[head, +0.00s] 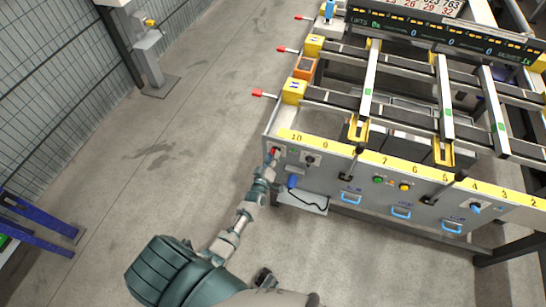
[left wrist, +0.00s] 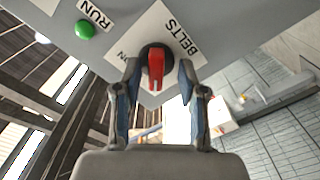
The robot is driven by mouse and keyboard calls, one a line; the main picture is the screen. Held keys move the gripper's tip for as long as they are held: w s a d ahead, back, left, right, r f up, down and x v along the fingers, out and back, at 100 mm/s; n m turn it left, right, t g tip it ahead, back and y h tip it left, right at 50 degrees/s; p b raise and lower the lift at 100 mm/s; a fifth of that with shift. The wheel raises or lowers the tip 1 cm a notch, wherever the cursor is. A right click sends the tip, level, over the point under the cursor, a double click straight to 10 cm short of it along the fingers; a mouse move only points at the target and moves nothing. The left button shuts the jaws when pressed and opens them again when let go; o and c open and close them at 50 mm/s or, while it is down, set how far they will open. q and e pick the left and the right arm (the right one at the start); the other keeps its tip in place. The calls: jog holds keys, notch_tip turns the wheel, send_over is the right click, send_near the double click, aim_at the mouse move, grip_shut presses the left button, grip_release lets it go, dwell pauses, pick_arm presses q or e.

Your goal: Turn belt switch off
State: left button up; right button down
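The belt switch (left wrist: 156,68) is a red rotary handle on a round black base, on a white plate marked BELTS, in the left wrist view. Its handle points down in that picture. In the head view the switch (head: 275,152) is a small red spot at the left end of the grey panel (head: 330,168). My left gripper (left wrist: 158,92) is open, with one finger on each side of the handle and gaps visible between fingers and handle. In the head view the left gripper (head: 271,162) is at the panel's left end. My right gripper is not clearly seen.
A green lamp (left wrist: 85,28) marked RUN is beside the switch plate. The panel carries another black switch (head: 310,160), green (head: 378,180) and yellow (head: 404,187) buttons, levers and blue handles. Open floor (head: 180,110) lies left, with a mesh fence (head: 55,65) beyond.

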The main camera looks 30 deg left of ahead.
pick_arm(q)
jog(key=v, duration=1.2)
jog(key=shift+f, duration=0.1)
jog(key=s+d+f+m+g+h+p, duration=0.1)
jog(key=s+d+f+m+g+h, duration=0.3)
jog(key=f, duration=0.4)
jog(key=s+d+f+m+g+h, duration=0.1)
jog(key=s+d+f+m+g, duration=0.4)
jog(key=f, duration=0.4)
jog(key=s+d+f+m+g, duration=0.1)
jog(key=s+f+m+g, duration=0.1)
jog(key=s, duration=0.7)
jog(key=s+d+f+m+g, duration=0.1)
jog(key=s+f+m+g, duration=0.2)
jog(key=s+f, duration=0.3)
jog(key=s+g, duration=0.1)
jog(key=s, duration=0.3)
jog(key=shift+s+d+f+g+p, duration=0.2)
jog(key=shift+s+d+g+p, duration=0.1)
jog(key=shift+p, duration=0.05)
pick_arm(e)
jog(key=s+f, duration=0.2)
jog(key=f, duration=0.1)
jog(key=shift+s+d+f, duration=0.2)
jog(key=shift+f, duration=0.05)
